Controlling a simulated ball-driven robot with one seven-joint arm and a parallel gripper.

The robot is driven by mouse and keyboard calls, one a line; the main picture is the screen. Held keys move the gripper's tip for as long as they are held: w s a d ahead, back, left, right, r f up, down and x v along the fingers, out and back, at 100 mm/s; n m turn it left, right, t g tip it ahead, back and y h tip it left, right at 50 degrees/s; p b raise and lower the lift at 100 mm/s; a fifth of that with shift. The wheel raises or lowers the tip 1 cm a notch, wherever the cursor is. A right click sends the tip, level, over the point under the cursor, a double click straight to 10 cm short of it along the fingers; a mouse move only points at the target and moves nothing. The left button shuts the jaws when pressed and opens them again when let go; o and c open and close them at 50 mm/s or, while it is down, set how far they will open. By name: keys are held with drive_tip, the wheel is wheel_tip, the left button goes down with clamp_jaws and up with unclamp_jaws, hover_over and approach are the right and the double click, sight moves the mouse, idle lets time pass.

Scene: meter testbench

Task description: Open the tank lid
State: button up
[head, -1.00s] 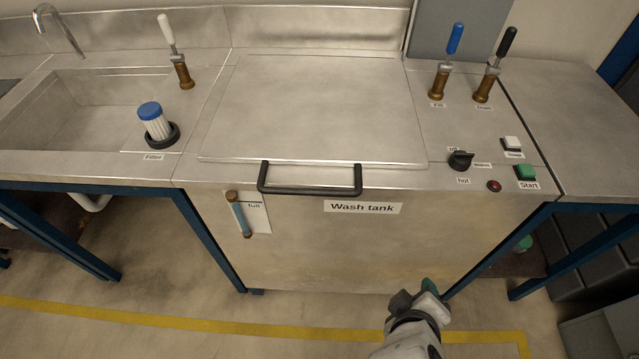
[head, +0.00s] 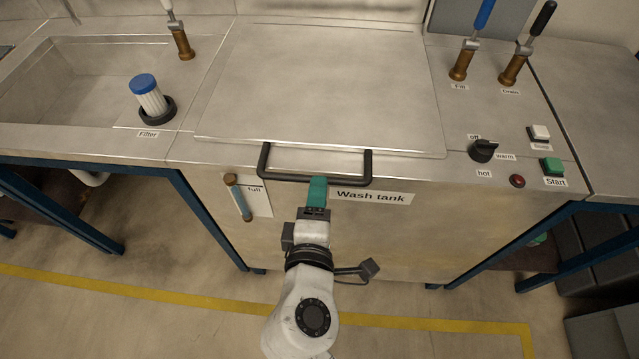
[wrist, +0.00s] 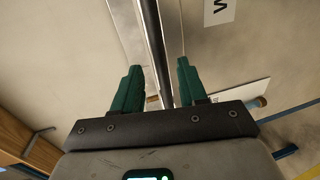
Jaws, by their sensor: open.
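The tank lid (head: 325,85) is a flat metal plate lying closed on top of the wash tank (head: 400,235). Its black bar handle (head: 350,182) sticks out at the front edge above the "Wash tank" label. My gripper (head: 318,183) is at the middle of the handle, its green fingertips overlapping the bar in the head view. In the wrist view my gripper (wrist: 158,75) is open, and the dark handle bar (wrist: 153,35) runs between the two green fingers with gaps beside it. I cannot tell exactly how deep the bar sits between them.
Left are the sink (head: 60,85), the filter (head: 150,97) and the level gauge (head: 238,198). Right are the fill lever (head: 468,50), drain lever (head: 517,60), heat knob (head: 483,150) and green start button (head: 552,166). The floor in front is clear.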

drive_tip(key=shift+x, duration=1.4)
clamp_jaws()
